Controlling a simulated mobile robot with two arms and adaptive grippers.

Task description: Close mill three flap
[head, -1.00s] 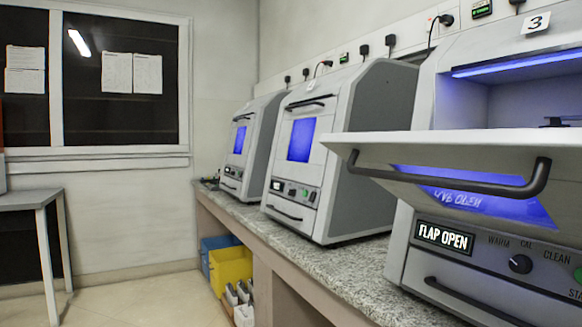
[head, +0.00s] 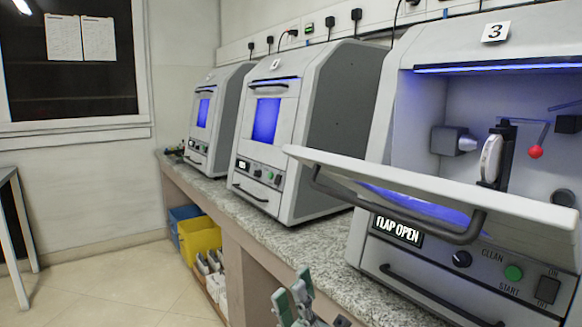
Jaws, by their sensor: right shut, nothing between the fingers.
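Mill three (head: 445,45), marked with a "3" label (head: 495,31), stands at the right on the counter. Its flap (head: 420,184) hangs open, jutting outward below the lit chamber, with a dark bar handle (head: 467,232) on its outer side. The display (head: 397,230) reads "FLAP OPEN". My right gripper (head: 293,288) shows at the bottom centre, below and left of the flap and apart from it. It is shut with nothing held. My left gripper is out of view.
Two other mills, a middle one (head: 340,120) and a far one (head: 226,110), stand along the granite counter (head: 315,240) with flaps closed. A yellow bin (head: 199,240) and blue bin (head: 180,215) sit under the counter. Floor at left is clear; a table (head: 8,172) stands at far left.

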